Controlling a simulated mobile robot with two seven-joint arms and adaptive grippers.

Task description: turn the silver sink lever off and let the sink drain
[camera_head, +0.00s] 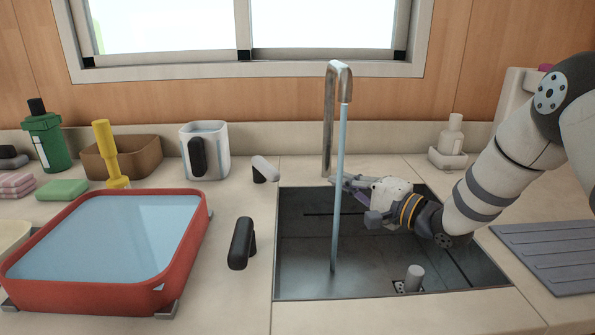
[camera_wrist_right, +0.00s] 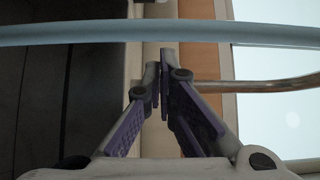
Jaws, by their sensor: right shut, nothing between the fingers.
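The silver sink lever (camera_head: 265,168) sits on a dark base on the counter, left of the sink's back corner. The tall faucet (camera_head: 328,120) stands behind the sink (camera_head: 300,250), and a blue water stream (camera_head: 338,200) runs from its spout into the sink. A grey cylinder (camera_head: 414,275) stands at the drain near the front of the sink. My right gripper (camera_head: 345,183) is shut and empty over the sink, close to the stream and right of the lever. Its closed fingers (camera_wrist_right: 160,75) show in the right wrist view, where the stream crosses. My left gripper is not in view.
A black lever (camera_head: 241,243) stands between the sink and a red basin (camera_head: 195,240) of water.

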